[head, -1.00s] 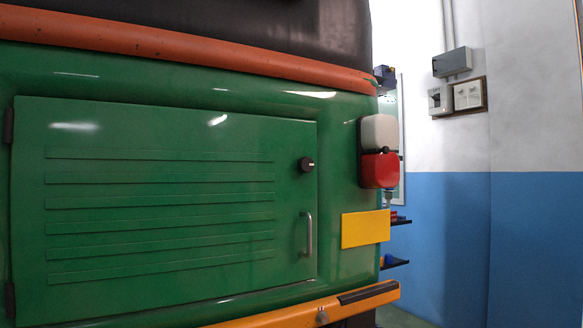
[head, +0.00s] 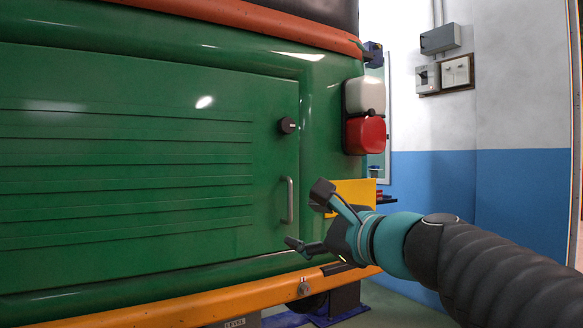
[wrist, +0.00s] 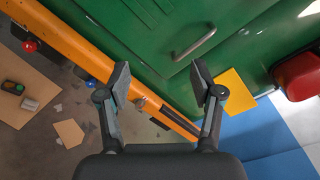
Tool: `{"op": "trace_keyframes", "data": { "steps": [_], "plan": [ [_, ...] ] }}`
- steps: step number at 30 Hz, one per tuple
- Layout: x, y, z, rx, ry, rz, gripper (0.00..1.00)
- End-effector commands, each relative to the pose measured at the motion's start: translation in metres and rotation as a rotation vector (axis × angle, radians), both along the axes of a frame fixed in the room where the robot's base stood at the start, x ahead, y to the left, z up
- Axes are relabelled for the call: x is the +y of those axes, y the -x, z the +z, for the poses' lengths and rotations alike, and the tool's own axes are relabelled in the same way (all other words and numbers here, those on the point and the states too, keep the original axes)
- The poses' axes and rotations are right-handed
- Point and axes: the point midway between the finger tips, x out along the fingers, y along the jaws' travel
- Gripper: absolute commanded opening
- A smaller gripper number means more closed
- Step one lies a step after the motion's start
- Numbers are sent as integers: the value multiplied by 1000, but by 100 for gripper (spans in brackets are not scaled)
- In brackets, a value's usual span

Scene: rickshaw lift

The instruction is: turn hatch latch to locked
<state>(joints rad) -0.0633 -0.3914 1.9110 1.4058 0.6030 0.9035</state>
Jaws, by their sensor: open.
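The hatch (head: 150,160) is a green ribbed panel on the back of the green vehicle and looks closed. Its latch (head: 287,125) is a small black round knob near the hatch's upper right edge, with a pale mark on it. A metal handle (head: 288,200) sits below the latch. My gripper (head: 305,217) is open and empty, low and right of the handle, with the latch above it. In the wrist view my gripper (wrist: 165,82) has its fingers apart, with the handle (wrist: 195,44) beyond them. The latch is not visible in the wrist view.
A yellow plate (head: 352,192) and a white and red lamp (head: 365,133) are right of the hatch. An orange bumper (head: 230,302) runs below. Switch boxes (head: 442,74) hang on the wall. In the wrist view, a board (wrist: 25,95) with small items lies at left.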

Motion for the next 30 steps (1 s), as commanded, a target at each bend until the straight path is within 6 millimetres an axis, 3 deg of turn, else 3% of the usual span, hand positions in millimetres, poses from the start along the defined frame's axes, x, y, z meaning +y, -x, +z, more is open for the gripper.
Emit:
{"op": "trace_keyframes", "data": {
  "steps": [6, 12, 20, 30],
  "plan": [
    [-5, -41, 77, 121, -612, -9, 66],
    [-16, -61, 116, 211, -970, 28, 66],
    [-16, -74, 133, 248, -1087, 48, 66],
    [10, -120, 154, 246, -1083, 46, 66]
  ]
}}
